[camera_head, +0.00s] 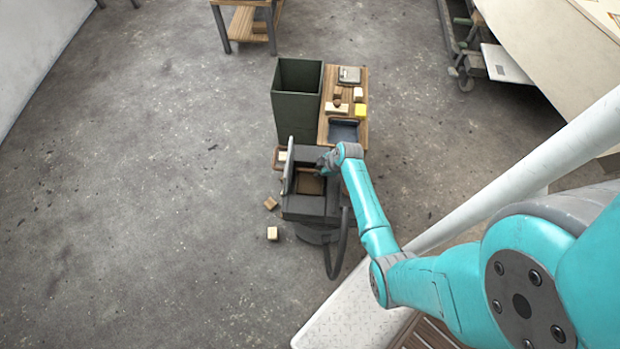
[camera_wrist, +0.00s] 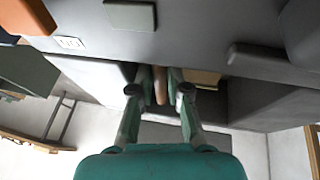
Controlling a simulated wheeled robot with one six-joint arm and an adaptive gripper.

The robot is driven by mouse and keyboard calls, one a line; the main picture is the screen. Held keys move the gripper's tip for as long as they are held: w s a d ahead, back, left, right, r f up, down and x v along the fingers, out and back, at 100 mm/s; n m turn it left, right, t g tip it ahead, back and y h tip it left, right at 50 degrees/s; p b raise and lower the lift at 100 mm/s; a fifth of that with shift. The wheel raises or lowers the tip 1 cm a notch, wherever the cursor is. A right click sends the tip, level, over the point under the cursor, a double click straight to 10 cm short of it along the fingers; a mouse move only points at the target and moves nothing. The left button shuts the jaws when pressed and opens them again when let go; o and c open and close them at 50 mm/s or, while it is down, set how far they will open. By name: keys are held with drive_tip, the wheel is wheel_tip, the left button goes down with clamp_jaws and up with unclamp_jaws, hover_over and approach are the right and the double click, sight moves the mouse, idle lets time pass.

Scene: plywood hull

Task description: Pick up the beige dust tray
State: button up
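The beige dust tray (camera_head: 309,183) shows as a tan panel inside the open dark grey machine (camera_head: 303,207) in the head view. A tan edge of it (camera_wrist: 203,77) shows in the wrist view, in the dark opening. My gripper (camera_head: 325,163) is at the machine's opening, partly hidden by my wrist in the head view. In the wrist view my gripper's fingers (camera_wrist: 160,80) stand apart, one on each side of a narrow tan-brown piece, with slight gaps seeming to show. Whether this piece is part of the tray is not clear.
A dark green bin (camera_head: 296,105) stands behind the machine. A low wooden bench (camera_head: 361,88) beside it holds a scale, wood blocks, a yellow block and a dark tray (camera_head: 344,131). Loose blocks (camera_head: 272,233) lie on the floor at left. The left floor is mostly clear.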

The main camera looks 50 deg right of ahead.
clamp_jaws()
drive_tip(key=shift+r, duration=0.1)
wheel_tip(320, 180, up, 28)
idle(0.8)
